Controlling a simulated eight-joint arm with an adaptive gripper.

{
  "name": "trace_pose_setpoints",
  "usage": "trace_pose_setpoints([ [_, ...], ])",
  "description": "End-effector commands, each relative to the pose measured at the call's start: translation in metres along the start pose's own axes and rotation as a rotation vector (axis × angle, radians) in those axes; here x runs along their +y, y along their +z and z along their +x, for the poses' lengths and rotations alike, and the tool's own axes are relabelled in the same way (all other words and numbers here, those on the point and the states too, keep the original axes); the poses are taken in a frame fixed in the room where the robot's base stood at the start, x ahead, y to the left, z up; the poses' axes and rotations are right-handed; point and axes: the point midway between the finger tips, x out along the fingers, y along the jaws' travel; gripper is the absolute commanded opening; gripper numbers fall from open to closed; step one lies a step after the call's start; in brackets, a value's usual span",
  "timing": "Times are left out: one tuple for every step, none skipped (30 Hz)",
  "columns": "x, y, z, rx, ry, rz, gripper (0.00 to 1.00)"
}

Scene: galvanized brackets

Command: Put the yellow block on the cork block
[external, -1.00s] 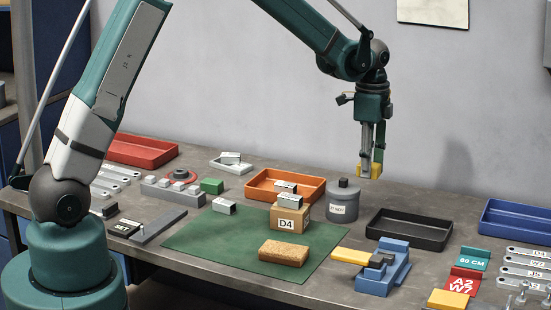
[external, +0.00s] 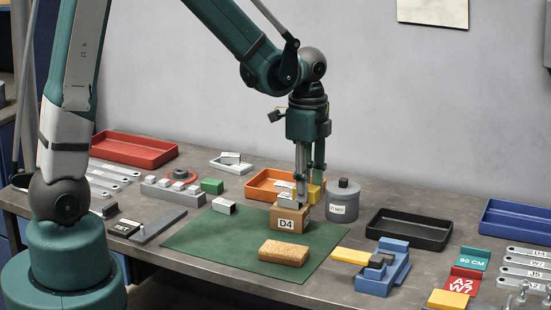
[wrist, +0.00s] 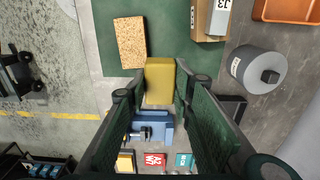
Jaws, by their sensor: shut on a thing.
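My gripper (external: 310,188) is shut on a yellow block (external: 316,193), which hangs in the air beside the D4 box in the external view. The wrist view shows the yellow block (wrist: 159,82) between the two fingers of my gripper (wrist: 161,88). The cork block (external: 284,252) lies flat on the green mat, in front of the D4 box, with nothing on it. In the wrist view the cork block (wrist: 130,43) lies just beyond the held block, a little to its left.
The cardboard D4 box (external: 286,223) stands on the green mat (external: 205,243) behind the cork block. A grey canister (external: 342,203) is to its right. A blue vise (external: 385,272) with a yellow bar stands right of the mat. A black tray (external: 408,231) is farther right.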

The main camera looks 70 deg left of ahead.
Motion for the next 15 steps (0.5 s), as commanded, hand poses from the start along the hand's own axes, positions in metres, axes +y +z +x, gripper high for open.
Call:
trace_pose_setpoints([
  [0.012, 0.005, 0.001, 0.0, 0.0, 0.001, 0.1],
  [0.018, 0.008, 0.001, 0.0, 0.0, 0.0, 0.1],
  [0.026, 0.011, 0.001, 0.0, 0.0, 0.0, 0.1],
  [0.031, 0.013, 0.002, 0.0, 0.0, 0.0, 0.1],
  [0.035, 0.015, 0.002, 0.0, 0.0, 0.0, 0.1],
  [0.041, 0.018, 0.003, 0.0, 0.0, 0.0, 0.1],
  [0.045, 0.02, 0.003, 0.0, 0.0, 0.0, 0.1],
  [0.049, 0.022, 0.004, 0.0, 0.0, 0.0, 0.1],
  [0.053, 0.023, 0.004, 0.0, 0.0, 0.0, 0.1],
  [0.055, 0.025, 0.004, 0.0, 0.0, -0.001, 0.1],
  [0.057, 0.025, 0.005, 0.0, 0.0, -0.001, 0.1],
  [0.059, 0.026, 0.005, 0.0, 0.0, -0.001, 0.1],
  [0.06, 0.027, 0.005, 0.0, 0.0, -0.001, 0.1],
  [0.061, 0.028, 0.005, 0.0, 0.0, -0.001, 0.1],
  [0.062, 0.028, 0.005, 0.0, 0.0, -0.001, 0.1],
])
